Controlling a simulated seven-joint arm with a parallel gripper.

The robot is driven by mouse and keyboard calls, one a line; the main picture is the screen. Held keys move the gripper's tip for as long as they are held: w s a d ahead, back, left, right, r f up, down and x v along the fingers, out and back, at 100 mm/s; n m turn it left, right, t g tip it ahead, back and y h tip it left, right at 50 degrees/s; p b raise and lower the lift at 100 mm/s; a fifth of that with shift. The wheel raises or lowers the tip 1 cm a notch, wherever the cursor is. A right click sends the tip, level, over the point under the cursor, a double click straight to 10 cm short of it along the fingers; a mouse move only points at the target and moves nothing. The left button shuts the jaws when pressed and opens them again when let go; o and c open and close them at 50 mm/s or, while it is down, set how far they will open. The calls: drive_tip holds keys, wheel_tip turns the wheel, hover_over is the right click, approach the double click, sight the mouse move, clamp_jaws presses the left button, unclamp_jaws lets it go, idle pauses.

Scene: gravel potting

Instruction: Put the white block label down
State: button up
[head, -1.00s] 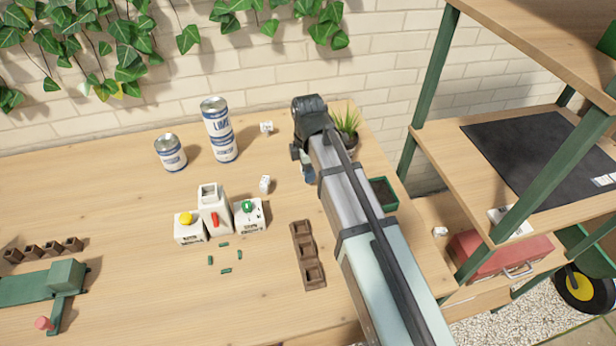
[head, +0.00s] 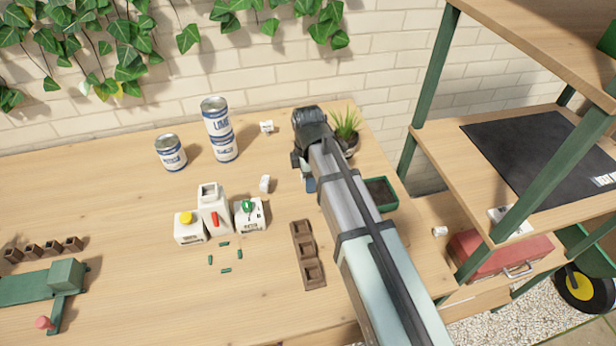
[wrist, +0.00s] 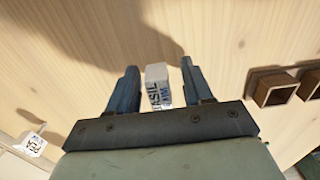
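My gripper (wrist: 160,82) is open in the wrist view, with one blue-grey finger on each side of the white block label (wrist: 157,82). Light gaps show between the block and both fingers. Dark lettering on its near face reads something like "BASIL". Wood tabletop shows around it; I cannot tell whether its base touches the wood. In the head view my gripper (head: 307,180) is low over the right part of the table, and my arm and wrist hide most of the block there.
A brown three-cell tray (head: 308,255) lies in front of my gripper. A green planter (head: 380,194) and a potted plant (head: 346,130) stand to the right. White blocks (head: 264,184) (head: 266,127), cans (head: 219,130) and white containers (head: 213,210) are to the left.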

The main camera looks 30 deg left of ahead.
wheel_tip(320, 180, up, 12)
drive_tip(key=shift+r, duration=0.15)
idle(0.7)
drive_tip(key=o, duration=0.3)
drive_tip(key=shift+s+a, duration=0.25)
drive_tip(key=o, duration=0.6)
drive_tip(key=w+a+r, duration=0.1)
drive_tip(key=w+a, duration=0.1)
drive_tip(key=a, duration=0.2)
drive_tip(key=w+a+r, duration=0.2)
drive_tip(key=a, duration=0.3)
drive_tip(key=w+a+r, duration=0.2)
drive_tip(key=a, duration=0.2)
drive_tip(key=shift+a, duration=0.15)
drive_tip(key=shift+o, duration=0.2)
drive_tip(key=w+a+r+m, duration=0.3)
drive_tip(key=w+a+m, duration=0.45)
drive_tip(key=m, duration=1.05)
drive_tip(key=f, duration=0.3)
drive_tip(key=s+f, duration=0.1)
drive_tip(key=f, duration=0.2)
drive_tip(key=a+f, duration=0.1)
drive_tip(key=f, duration=0.3)
drive_tip(key=shift+s+a, duration=0.1)
drive_tip(key=shift+s, duration=0.05)
drive_tip(key=shift+r, duration=0.1)
